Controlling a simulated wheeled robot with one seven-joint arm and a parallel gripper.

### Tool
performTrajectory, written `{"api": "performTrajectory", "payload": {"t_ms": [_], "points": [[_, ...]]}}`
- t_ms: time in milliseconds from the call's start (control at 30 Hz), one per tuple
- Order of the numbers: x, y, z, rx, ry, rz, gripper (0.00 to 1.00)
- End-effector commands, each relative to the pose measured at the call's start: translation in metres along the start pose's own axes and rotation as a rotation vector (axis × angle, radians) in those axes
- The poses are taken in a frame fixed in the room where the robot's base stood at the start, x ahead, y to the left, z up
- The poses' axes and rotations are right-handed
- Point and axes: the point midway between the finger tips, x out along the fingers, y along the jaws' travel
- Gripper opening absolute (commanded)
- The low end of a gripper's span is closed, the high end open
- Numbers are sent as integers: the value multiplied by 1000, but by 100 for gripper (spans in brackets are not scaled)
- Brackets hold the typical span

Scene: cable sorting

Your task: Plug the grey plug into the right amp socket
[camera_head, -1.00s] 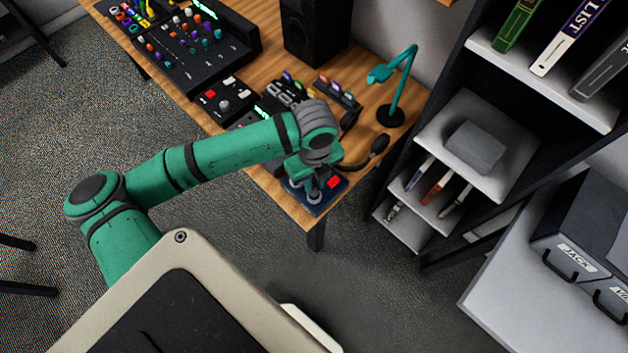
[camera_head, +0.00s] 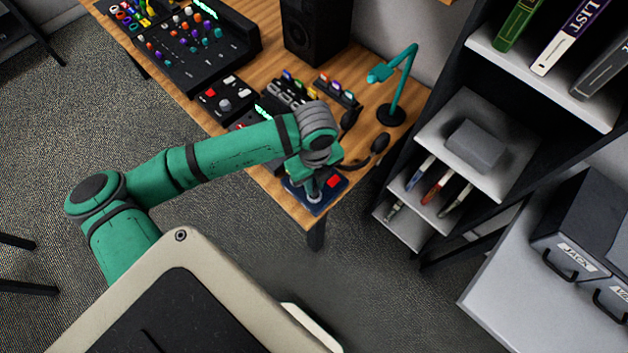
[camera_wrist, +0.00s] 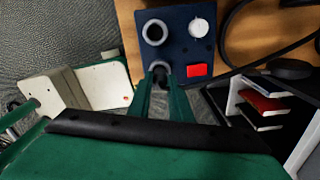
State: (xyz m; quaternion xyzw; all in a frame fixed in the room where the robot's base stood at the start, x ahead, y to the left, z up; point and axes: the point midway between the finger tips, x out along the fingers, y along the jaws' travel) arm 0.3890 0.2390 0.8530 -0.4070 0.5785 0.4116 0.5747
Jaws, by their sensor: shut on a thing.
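The amp is a dark blue box (camera_head: 329,196) at the table's near corner, with a red switch (camera_head: 333,182). It fills the top middle of the wrist view (camera_wrist: 176,52), with a ringed socket (camera_wrist: 155,32), a silver knob (camera_wrist: 199,27) and the red switch (camera_wrist: 196,70). A second grey ring (camera_wrist: 158,66) lies at the amp's near edge, right at my fingertips. My gripper (camera_wrist: 161,82) is shut on a small dark grey thing, likely the grey plug (camera_wrist: 158,76), mostly hidden between the fingers. I cannot tell whether it is inside that ring or just above it.
A black cable (camera_wrist: 229,38) curves beside the amp. A teal lamp (camera_head: 398,85), a speaker (camera_head: 316,28) and a mixer (camera_head: 190,45) stand farther back on the wooden table. A shelf (camera_head: 480,150) rises close on the right. Open floor lies left of the table.

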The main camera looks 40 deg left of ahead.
Motion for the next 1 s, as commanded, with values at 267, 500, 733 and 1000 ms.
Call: {"api": "performTrajectory", "payload": {"t_ms": [267, 500, 733, 1000], "points": [[3, 0, 0, 0, 0, 0, 0], [3, 0, 0, 0, 0, 0, 0], [5, 0, 0, 0, 0, 0, 0], [8, 0, 0, 0, -1, 0, 0]]}}
